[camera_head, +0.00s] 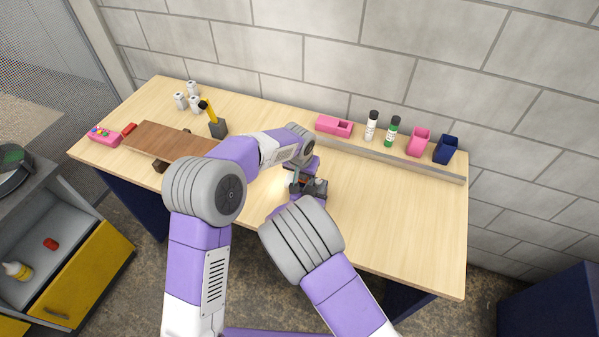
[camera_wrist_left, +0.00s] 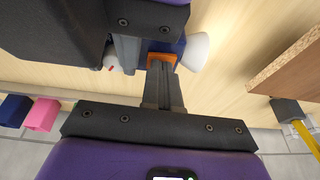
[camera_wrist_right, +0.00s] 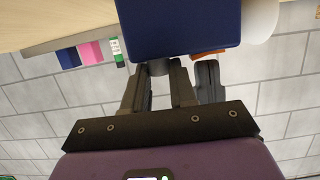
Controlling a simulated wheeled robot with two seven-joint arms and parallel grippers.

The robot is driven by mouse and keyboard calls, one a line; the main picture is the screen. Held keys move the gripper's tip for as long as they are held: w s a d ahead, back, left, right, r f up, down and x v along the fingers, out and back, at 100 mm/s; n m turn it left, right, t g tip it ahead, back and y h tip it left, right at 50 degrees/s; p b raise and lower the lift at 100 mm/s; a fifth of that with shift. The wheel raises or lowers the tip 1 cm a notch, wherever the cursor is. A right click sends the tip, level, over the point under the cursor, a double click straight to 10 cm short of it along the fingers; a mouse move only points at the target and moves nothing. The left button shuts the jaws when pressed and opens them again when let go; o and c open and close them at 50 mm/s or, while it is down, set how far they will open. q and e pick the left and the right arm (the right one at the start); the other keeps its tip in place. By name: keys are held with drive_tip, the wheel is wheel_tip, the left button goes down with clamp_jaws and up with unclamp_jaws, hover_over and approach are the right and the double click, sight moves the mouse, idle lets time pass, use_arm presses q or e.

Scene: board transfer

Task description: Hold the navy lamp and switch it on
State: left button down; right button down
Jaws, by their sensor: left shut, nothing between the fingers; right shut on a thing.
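The navy lamp has a navy body (camera_wrist_right: 182,28), a white head (camera_wrist_right: 263,18) and an orange switch (camera_wrist_right: 208,55) in the right wrist view. My right gripper (camera_wrist_right: 160,72) is shut on the lamp by a dark round part below its body. My left gripper (camera_wrist_left: 161,72) is shut and empty. Its tips are at the orange switch (camera_wrist_left: 162,60) in the left wrist view and appear to touch it. The white head (camera_wrist_left: 196,52) shows beside it. In the head view the grippers meet above the table, and my arms hide most of the lamp. A pale bright patch shows beside them.
A brown board (camera_head: 172,140) lies raised on the table's left, near a grey block (camera_head: 217,128) with a yellow tool. Several white cylinders stand behind. The table's right part (camera_head: 400,220) is clear.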

use_arm(q)
drive_tip(key=r, duration=0.4)
drive_tip(key=shift+w+a+r, duration=0.1)
drive_tip(key=shift+a+r, duration=0.2)
drive_tip(key=shift+r, duration=0.1)
drive_tip(key=a+v, duration=0.2)
drive_tip(key=v, duration=0.7)
drive_tip(key=shift+w, duration=0.2)
use_arm(e)
drive_tip(key=c, duration=0.8)
unclamp_jaws()
